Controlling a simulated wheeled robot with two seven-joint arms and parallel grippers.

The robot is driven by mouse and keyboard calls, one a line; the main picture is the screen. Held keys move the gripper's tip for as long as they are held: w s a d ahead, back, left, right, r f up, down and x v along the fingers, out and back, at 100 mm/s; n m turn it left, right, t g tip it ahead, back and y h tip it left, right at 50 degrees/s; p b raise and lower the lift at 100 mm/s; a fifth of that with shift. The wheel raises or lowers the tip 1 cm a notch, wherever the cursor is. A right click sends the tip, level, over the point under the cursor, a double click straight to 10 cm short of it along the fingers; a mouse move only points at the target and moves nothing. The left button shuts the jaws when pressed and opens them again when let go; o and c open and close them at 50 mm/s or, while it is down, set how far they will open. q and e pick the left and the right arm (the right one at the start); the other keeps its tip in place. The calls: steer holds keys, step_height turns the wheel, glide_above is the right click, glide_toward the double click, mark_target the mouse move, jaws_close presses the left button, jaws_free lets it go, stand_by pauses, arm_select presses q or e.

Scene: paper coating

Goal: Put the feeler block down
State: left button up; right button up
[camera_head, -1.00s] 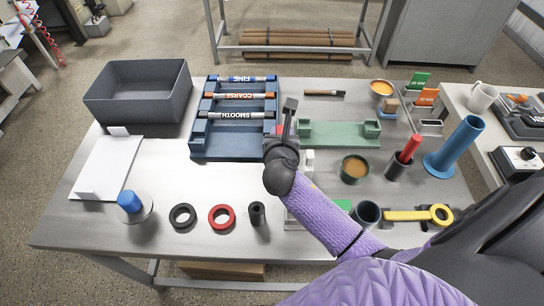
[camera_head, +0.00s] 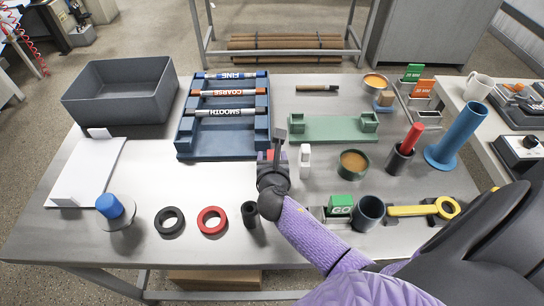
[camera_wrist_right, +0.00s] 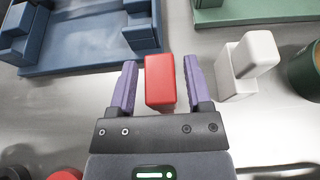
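A red block (camera_wrist_right: 160,82), which I take to be the feeler block, stands between the fingers of my right gripper (camera_wrist_right: 160,88) in the right wrist view. A narrow gap shows on each side of it, so the gripper looks open around it. Whether the block touches the table is hard to tell. In the head view my right gripper (camera_head: 274,157) is low over the table, in front of the blue rack, and mostly hides the block. My left gripper is not in view.
A white block (camera_head: 304,161) stands just right of my right gripper. The blue rack (camera_head: 222,144) and green cradle (camera_head: 330,134) lie behind. A green GO block (camera_head: 340,206), dark cup (camera_head: 368,213), black cylinder (camera_head: 250,214) and red ring (camera_head: 212,220) are nearer the front.

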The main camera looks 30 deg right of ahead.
steer(key=shift+o, duration=0.3)
steer(key=shift+r, duration=0.15)
steer(key=p+v, duration=0.3)
steer(key=v, duration=0.9)
steer(key=shift+p, duration=0.4)
steer(key=shift+s, duration=0.1)
